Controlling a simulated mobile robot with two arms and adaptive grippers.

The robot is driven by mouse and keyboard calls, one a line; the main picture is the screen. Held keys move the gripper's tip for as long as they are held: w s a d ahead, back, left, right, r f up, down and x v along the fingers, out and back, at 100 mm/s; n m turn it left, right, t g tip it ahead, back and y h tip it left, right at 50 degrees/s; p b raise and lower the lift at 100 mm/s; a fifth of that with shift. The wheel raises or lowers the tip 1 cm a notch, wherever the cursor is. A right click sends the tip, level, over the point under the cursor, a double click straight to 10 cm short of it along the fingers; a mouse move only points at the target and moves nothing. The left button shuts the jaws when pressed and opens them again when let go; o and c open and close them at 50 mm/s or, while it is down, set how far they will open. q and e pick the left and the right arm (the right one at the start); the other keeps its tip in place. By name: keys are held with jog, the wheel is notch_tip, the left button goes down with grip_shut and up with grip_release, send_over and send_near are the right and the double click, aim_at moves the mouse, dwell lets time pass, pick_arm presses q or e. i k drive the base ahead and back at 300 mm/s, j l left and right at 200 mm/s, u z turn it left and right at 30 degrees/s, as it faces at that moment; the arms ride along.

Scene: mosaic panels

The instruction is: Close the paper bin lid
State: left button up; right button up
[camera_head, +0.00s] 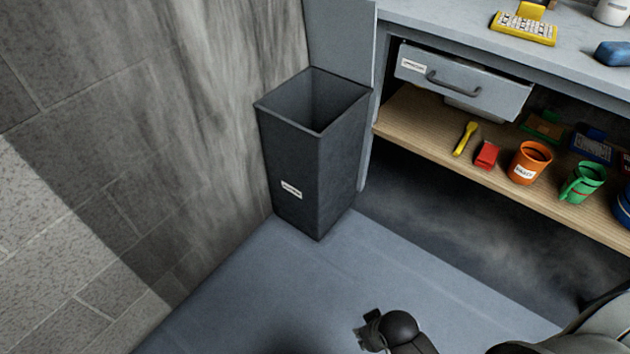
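The paper bin (309,170) is a tall, dark grey square bin with a small white label on its front. It stands upright on the floor by the wall, and its top is open. A flat grey panel (340,40) rises from its back rim and looks like the lid standing upright; its top is cut off by the picture edge. My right gripper (370,322) is low in the picture, in front of the bin and well apart from it. I cannot tell whether its fingers are open. My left gripper is not in view.
A rough stone wall (130,110) runs along the left. On the right, a grey workbench has a partly open drawer (462,84) and a wooden shelf (420,128) with an orange cup (529,162) and a green mug (583,184). The floor (300,285) before the bin is clear.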

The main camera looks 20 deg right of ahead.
aim_at(341, 34)
jog(key=i+l, duration=0.7)
jog(key=l, duration=0.1)
